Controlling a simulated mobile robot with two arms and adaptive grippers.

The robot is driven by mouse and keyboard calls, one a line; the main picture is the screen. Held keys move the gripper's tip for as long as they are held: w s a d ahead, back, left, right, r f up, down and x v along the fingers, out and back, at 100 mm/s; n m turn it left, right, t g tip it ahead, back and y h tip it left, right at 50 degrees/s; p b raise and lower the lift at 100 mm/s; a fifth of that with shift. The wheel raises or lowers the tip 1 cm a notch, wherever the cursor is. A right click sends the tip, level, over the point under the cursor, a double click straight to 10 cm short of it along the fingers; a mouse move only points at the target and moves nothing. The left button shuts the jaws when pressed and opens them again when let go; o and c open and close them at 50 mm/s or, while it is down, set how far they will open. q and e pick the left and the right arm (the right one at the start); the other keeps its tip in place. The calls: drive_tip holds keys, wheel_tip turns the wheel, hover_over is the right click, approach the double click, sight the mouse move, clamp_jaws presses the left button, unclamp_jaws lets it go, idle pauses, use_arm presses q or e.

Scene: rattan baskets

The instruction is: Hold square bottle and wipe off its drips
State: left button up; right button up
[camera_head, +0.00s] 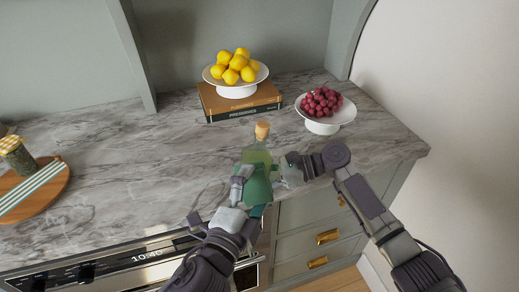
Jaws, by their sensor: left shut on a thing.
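A green glass square bottle (257,177) with a cork stopper stands upright, its lower part near the counter's front edge. My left gripper (243,184) is shut on the bottle at its left side and partly covers it. My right gripper (289,170) is just to the right of the bottle. A small pale thing shows at its tips, too small to identify, and I cannot tell whether the jaws are closed on it. No drips can be made out on the glass. A wiping cloth cannot be clearly identified.
A white stand of red grapes (323,126) is at the back right. A round wooden board (53,190) with a jar (18,158) is at the left. The counter's left middle is clear.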

sight(246, 199)
use_arm(q)
drive_tip(key=s+a+f+t, duration=0.2)
drive_tip(key=s+f, duration=0.1)
drive_tip(key=f, duration=0.4)
drive_tip(key=shift+w+d+r, duration=0.1)
drive_tip(key=shift+w+d, duration=0.05)
drive_tip(key=shift+w, duration=2.65)
